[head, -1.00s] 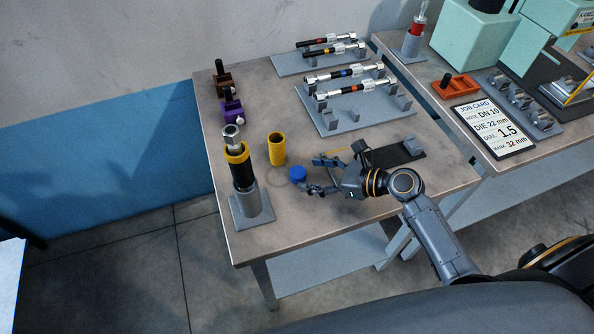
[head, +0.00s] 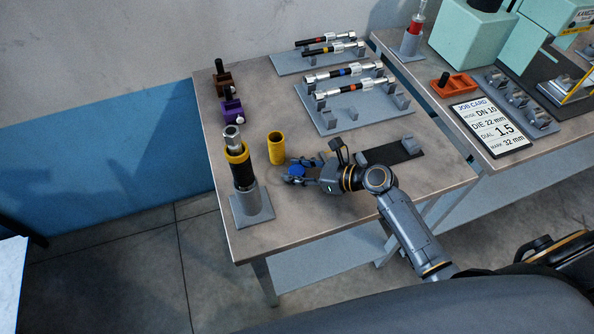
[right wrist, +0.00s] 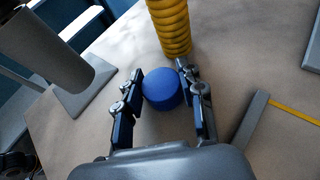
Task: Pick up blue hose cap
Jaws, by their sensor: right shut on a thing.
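The blue hose cap (head: 296,171) is on the front part of the wooden-topped table, just right of the yellow ribbed sleeve. In the right wrist view the round blue cap (right wrist: 162,89) sits between the two fingers. My right gripper (head: 295,175) is shut on it, with a finger on each side; the fingers partly hide the cap in the head view. It also shows in the right wrist view (right wrist: 160,100). Whether the cap touches the table cannot be told. My left gripper is not in view.
A yellow ribbed sleeve (head: 276,148) stands close behind the cap. A black hose in a grey stand (head: 253,206) is to the left. A dark mat (head: 392,153) with a grey block lies to the right. Hoses rest on a grey rack (head: 345,122) behind.

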